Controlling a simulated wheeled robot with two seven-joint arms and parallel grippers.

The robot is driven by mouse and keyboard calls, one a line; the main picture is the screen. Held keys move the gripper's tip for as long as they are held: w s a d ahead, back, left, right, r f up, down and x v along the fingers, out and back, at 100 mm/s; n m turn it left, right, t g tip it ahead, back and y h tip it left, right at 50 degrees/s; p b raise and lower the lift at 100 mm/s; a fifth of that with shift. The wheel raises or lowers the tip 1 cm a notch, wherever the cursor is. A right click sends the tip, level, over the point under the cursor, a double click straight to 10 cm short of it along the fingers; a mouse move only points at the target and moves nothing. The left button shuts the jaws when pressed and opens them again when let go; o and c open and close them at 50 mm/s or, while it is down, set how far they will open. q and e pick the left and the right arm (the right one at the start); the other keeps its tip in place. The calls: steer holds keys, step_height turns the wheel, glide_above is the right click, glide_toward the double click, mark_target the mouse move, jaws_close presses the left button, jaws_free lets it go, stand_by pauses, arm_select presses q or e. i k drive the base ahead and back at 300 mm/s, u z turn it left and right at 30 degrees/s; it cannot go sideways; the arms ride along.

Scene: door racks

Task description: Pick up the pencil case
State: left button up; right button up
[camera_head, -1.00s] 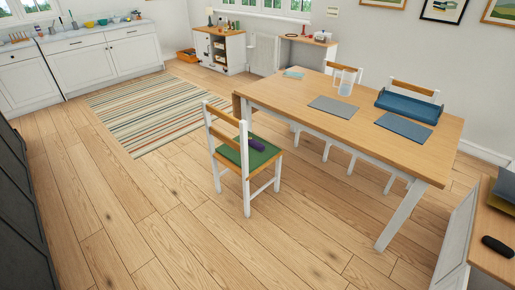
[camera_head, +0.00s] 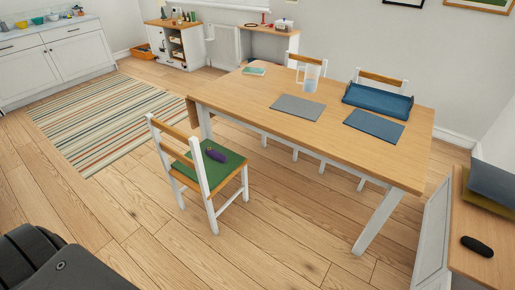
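A small purple, rounded, elongated item (camera_head: 216,155), which looks like the pencil case, lies on the green seat (camera_head: 208,170) of a white and wood chair (camera_head: 164,127). The chair stands at the near left side of the wooden table, and its backrest is to the left of the item. A black, rounded, oblong item (camera_head: 477,246) lies on the wooden cabinet at the lower right; I cannot tell for sure what it is. Neither of my grippers is in view, and nothing is seen held.
A cabinet (camera_head: 491,216) stands at the right edge. Open wood floor (camera_head: 150,220) lies before the chair; a striped rug (camera_head: 95,124) is beyond it. A dark shape fills the lower left corner.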

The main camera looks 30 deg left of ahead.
mark_target(215, 154)
steer(key=z, duration=0.35)
steer(key=i, duration=0.9)
steer(key=u, duration=0.45)
steer(key=i, duration=1.1)
steer(key=u, duration=0.75)
